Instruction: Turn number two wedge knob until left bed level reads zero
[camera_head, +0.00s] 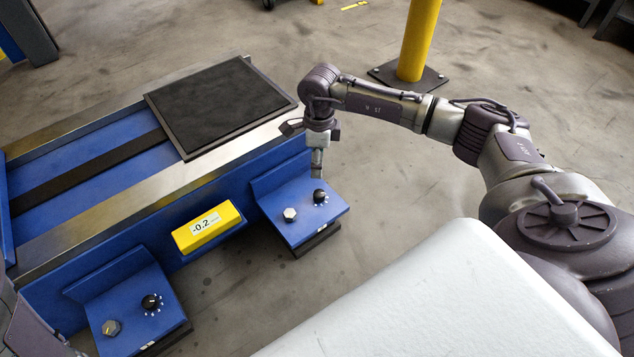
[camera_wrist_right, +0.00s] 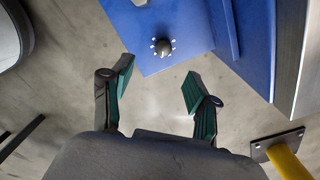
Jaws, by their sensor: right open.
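The yellow level display (camera_head: 208,228) on the side of the blue bed reads -0.2. A black wedge knob (camera_head: 319,196) with white dots around it sits on the right blue foot (camera_head: 300,226). Another black knob (camera_head: 151,302) sits on the left blue foot (camera_head: 128,330). The number labels are too small to read. My right gripper (camera_head: 317,172) is just above the right foot's knob. In the right wrist view my right gripper (camera_wrist_right: 159,74) is open and empty. The knob (camera_wrist_right: 163,47) shows beyond and between its fingertips, apart from them. My left gripper is out of view.
A silver bolt head (camera_head: 290,214) stands beside the right knob, another (camera_head: 110,328) beside the left knob. A dark plate (camera_head: 222,105) lies across the bed rails. A yellow post (camera_head: 418,40) stands behind my right arm. The floor around the right foot is clear.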

